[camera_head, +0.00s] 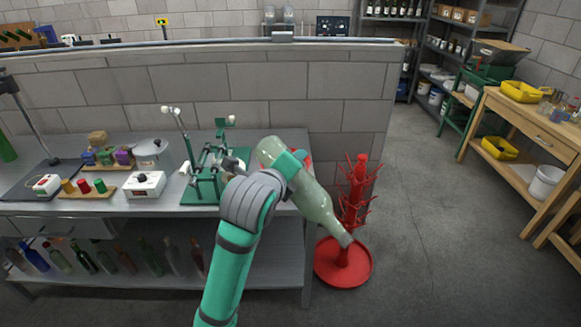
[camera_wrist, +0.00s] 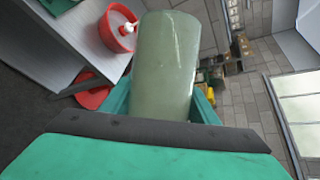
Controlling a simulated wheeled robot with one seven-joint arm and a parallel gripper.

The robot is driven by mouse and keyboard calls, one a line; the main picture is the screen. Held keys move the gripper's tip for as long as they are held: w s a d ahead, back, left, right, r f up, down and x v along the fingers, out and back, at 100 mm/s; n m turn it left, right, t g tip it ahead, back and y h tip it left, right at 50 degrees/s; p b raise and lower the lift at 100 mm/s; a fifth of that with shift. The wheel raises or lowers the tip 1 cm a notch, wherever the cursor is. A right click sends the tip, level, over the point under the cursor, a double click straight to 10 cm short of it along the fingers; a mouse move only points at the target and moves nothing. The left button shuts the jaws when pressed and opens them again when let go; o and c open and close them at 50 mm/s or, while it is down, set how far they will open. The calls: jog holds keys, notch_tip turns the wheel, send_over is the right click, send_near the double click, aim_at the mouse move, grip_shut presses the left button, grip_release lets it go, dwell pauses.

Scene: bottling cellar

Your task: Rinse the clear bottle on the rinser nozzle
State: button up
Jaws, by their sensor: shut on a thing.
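The clear bottle (camera_head: 316,203), pale greenish and see-through, is held in my gripper (camera_head: 289,165). It is tilted, with its base up to the left and its neck down to the right, over the floor just off the bench's right end. My gripper is shut around its body. In the wrist view the bottle (camera_wrist: 167,60) stands between the two fingers and its neck is hidden. The rinser, a red bowl (camera_wrist: 116,32) with a white nozzle (camera_wrist: 130,28), sits at the bench edge beside the bottle. In the head view it is mostly hidden behind the bottle and gripper.
A red bottle tree (camera_head: 357,190) with a round base (camera_head: 343,273) stands on the floor, behind the bottle's neck.

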jog(key=m, duration=0.6)
jog(key=shift+a+r, duration=0.1)
jog(key=shift+a, duration=0.05)
jog(key=m, duration=0.5)
jog(key=shift+m, duration=0.3)
jog(key=shift+f+t, duration=0.2)
jog(key=shift+t, duration=0.1)
jog(key=shift+t+h, duration=0.3)
jog(key=shift+t, duration=0.4)
jog(key=shift+r+t+h, duration=0.15)
jog(key=shift+t+h, duration=0.15)
jog(key=shift+t, duration=0.6)
